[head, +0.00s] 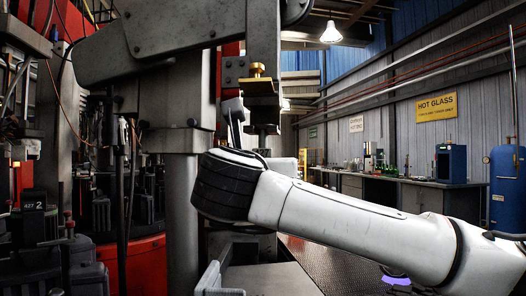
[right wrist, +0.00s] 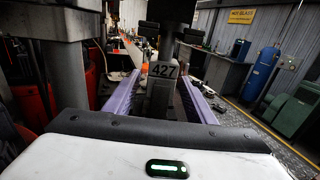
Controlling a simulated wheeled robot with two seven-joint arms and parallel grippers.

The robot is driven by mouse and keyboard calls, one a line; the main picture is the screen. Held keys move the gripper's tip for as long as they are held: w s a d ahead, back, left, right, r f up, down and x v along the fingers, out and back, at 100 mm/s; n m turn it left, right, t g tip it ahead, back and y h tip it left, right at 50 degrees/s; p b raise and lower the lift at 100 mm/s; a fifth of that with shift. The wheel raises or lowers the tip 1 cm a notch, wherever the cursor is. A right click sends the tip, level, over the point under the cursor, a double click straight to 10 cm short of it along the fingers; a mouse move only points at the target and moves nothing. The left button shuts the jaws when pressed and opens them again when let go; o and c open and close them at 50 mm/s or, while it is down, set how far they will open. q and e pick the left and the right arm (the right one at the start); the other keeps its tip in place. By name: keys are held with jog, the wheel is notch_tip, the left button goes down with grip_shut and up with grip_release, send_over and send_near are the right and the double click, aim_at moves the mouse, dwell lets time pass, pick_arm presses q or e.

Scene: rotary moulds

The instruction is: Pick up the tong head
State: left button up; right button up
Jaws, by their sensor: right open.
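In the right wrist view, my right gripper (right wrist: 159,80) is open, with one purple finger on each side of a dark grey block marked 427 (right wrist: 161,98). I take this block to be the tong head, under a dark upright bar. I cannot tell whether the fingers touch it. In the head view, a dark hanging piece with a brass-coloured knob (head: 257,71) is probably part of the same assembly. My white right arm reaches in from the right below it, and its dark wrist hides most of the right gripper. My left gripper is not in view.
A thick grey column (head: 182,190) stands left of my wrist. Dark moulds (head: 40,235) and hoses crowd the left side. A grey plate (head: 265,280) lies below my arm. A workbench (head: 415,186) and a blue tank (head: 507,190) stand along the far right wall.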

grip_shut()
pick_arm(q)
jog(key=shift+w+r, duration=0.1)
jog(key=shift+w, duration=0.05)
pick_arm(e)
jog(key=shift+r, duration=0.1)
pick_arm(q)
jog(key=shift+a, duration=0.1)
pick_arm(e)
jog(key=shift+r, duration=0.15)
